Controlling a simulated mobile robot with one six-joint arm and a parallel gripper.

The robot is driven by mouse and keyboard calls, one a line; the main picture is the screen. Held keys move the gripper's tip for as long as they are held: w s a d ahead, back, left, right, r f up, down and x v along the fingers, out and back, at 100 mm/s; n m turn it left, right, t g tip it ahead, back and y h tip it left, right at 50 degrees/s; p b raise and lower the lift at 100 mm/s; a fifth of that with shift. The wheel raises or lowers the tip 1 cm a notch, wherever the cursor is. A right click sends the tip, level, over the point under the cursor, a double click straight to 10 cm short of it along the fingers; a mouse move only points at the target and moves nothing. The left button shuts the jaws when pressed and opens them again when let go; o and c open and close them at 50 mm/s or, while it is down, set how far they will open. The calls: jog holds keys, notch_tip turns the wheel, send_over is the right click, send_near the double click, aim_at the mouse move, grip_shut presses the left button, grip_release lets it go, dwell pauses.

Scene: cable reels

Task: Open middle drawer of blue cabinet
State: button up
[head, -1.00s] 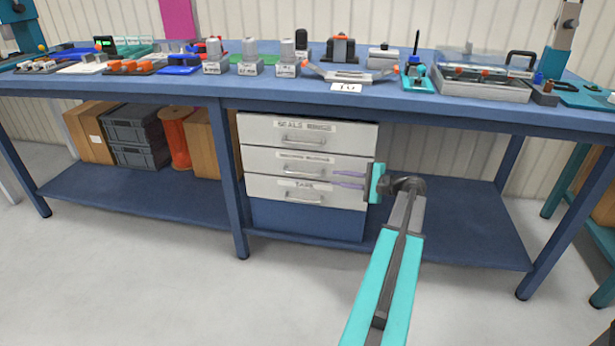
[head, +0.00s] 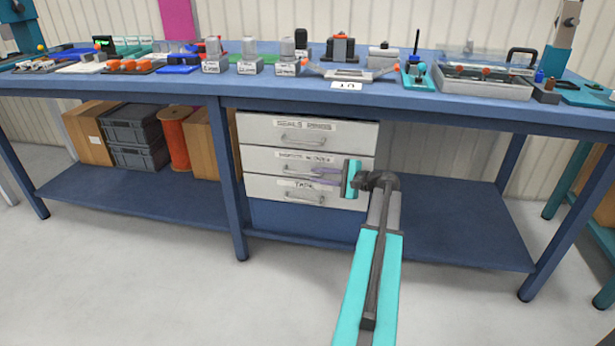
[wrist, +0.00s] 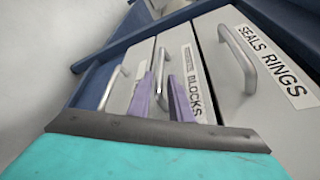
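The blue cabinet (head: 306,218) under the bench has three light grey drawers, all closed. The middle drawer (head: 258,158) has a metal bar handle (head: 292,170) and a label, which reads partly "BLOCKS" in the wrist view. My gripper (head: 318,174) is in front of the drawer's right half, its purple fingers pointing left toward the handle. In the wrist view the fingers (wrist: 162,78) are apart, one on each side of the middle handle (wrist: 159,68). I cannot tell whether they touch it.
The top drawer (head: 258,128), labelled "SEALS RINGS", and the bottom drawer (head: 264,186) have similar handles. A blue bench leg (head: 229,180) stands just left of the cabinet. The bench top (head: 200,88) above is crowded with fixtures. The floor in front is clear.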

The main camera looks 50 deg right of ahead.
aim_at(311, 174)
jog(key=shift+b+x, duration=0.55)
jog(key=shift+x, duration=2.3)
